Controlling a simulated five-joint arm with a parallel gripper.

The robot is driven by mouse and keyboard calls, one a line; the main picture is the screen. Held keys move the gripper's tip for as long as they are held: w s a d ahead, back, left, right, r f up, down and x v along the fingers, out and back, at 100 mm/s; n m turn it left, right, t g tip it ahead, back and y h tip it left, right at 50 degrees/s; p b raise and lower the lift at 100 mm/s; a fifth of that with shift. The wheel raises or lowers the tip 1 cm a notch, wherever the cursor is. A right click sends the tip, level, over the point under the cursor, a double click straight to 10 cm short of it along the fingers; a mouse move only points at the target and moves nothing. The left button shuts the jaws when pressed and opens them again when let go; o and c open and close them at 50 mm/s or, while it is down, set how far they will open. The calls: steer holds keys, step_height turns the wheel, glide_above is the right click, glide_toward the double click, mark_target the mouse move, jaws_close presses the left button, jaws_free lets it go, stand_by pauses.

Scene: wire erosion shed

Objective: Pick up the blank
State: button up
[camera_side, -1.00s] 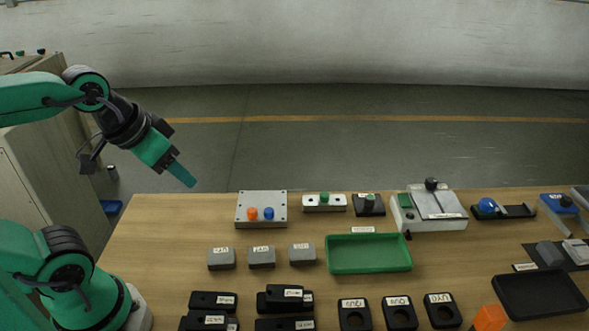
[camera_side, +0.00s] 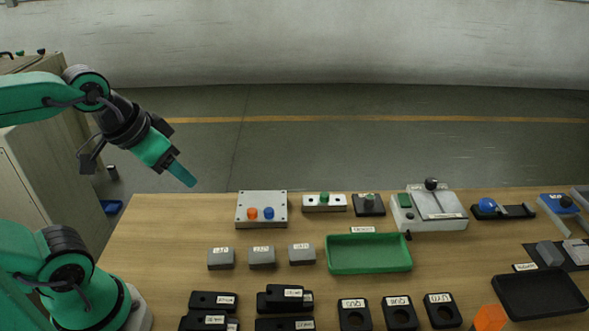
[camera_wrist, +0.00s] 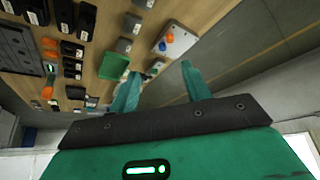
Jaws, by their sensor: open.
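Three small grey blocks with white labels stand in a row on the wooden table: left (camera_side: 221,261), middle (camera_side: 262,260) and right (camera_side: 301,257). Their labels are too small to read, so I cannot tell for sure which thing is the blank. The blocks also show in the wrist view, one of them near the top (camera_wrist: 123,46). My gripper (camera_side: 189,182) is up in the air at the left, beyond the table's back left corner and apart from everything. In the wrist view its two teal fingers (camera_wrist: 158,88) are spread, with nothing held between them.
A grey plate (camera_side: 245,200) with orange and blue knobs stands behind the blocks. A green tray (camera_side: 369,268) is to their right. Labelled black parts (camera_side: 206,301) and black pieces with holes (camera_side: 398,302) lie in front. A black tray (camera_side: 540,298) is at the right. The table's left strip is bare.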

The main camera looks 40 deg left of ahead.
steer(key=shift+o, duration=0.2)
steer(key=o, duration=0.7)
steer(key=shift+c, duration=0.2)
steer(key=m+g, duration=0.6)
steer(key=m, duration=2)
glide_above(262, 254)
steer(key=shift+f, duration=9.65)
